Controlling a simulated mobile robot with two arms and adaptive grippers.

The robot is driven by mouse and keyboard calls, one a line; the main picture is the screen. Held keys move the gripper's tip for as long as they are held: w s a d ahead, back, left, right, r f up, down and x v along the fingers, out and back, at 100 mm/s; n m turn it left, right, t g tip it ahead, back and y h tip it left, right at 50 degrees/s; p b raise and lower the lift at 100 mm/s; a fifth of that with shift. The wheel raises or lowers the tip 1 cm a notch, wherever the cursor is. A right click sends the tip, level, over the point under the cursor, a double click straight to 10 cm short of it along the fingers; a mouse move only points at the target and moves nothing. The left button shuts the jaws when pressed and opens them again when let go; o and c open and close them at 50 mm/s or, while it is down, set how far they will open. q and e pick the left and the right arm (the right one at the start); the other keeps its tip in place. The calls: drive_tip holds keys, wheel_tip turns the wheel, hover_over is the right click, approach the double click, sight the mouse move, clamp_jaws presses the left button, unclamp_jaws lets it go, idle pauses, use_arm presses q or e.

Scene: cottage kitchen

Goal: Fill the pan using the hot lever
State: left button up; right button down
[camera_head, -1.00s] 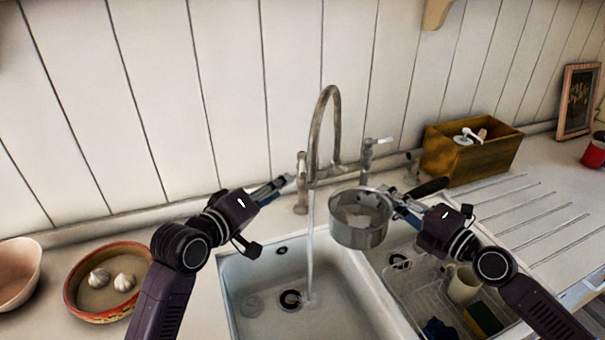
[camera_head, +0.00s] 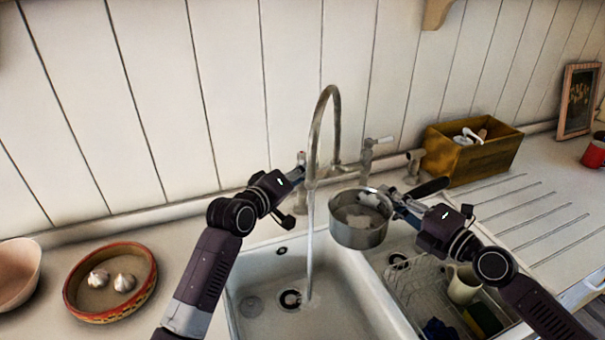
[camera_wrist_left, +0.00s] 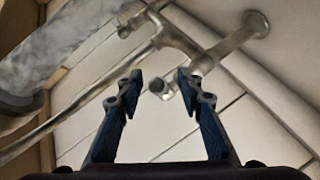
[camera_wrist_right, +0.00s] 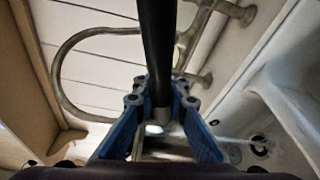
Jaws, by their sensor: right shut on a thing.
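The metal pan (camera_head: 358,236) is held above the divider between the basins. My right gripper (camera_head: 398,203) is shut on its black handle (camera_head: 430,188), which also shows in the right wrist view (camera_wrist_right: 157,45). The arched tap (camera_head: 316,130) pours a water stream (camera_head: 309,240) just left of the pan, down into the left basin. My left gripper (camera_head: 298,180) is open at the tap's left lever (camera_head: 301,157), mostly hidden behind it. In the left wrist view the open fingers (camera_wrist_left: 159,84) have a tap part (camera_wrist_left: 162,88) ahead, between the fingertips; contact is unclear. The right lever (camera_head: 375,142) stands clear.
The left basin (camera_head: 262,268) is below the stream. The right basin holds a dish rack (camera_head: 408,285) with a cup (camera_head: 463,284). A wooden box (camera_head: 465,155) stands behind the drainboard. A bowl with garlic (camera_head: 75,300) is at left. The panelled wall limits room behind.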

use_arm(q)
clamp_jaws()
drive_tip(key=shift+a+h, duration=0.15)
drive_tip(key=shift+h, duration=0.15)
idle(0.4)
drive_tip(key=a+m+g+h, duration=0.1)
drive_tip(key=m+g+h, duration=0.1)
drive_tip(key=a+m+g+h, duration=0.2)
drive_tip(key=w+a+m+g+h, duration=0.1)
drive_tip(key=m+g, duration=0.1)
drive_tip(key=shift+a+f+m+g+h, duration=0.15)
drive_tip(key=shift+m+g+h, duration=0.15)
drive_tip(key=shift+m+h, duration=0.1)
idle(0.3)
drive_tip(key=shift+g, duration=0.3)
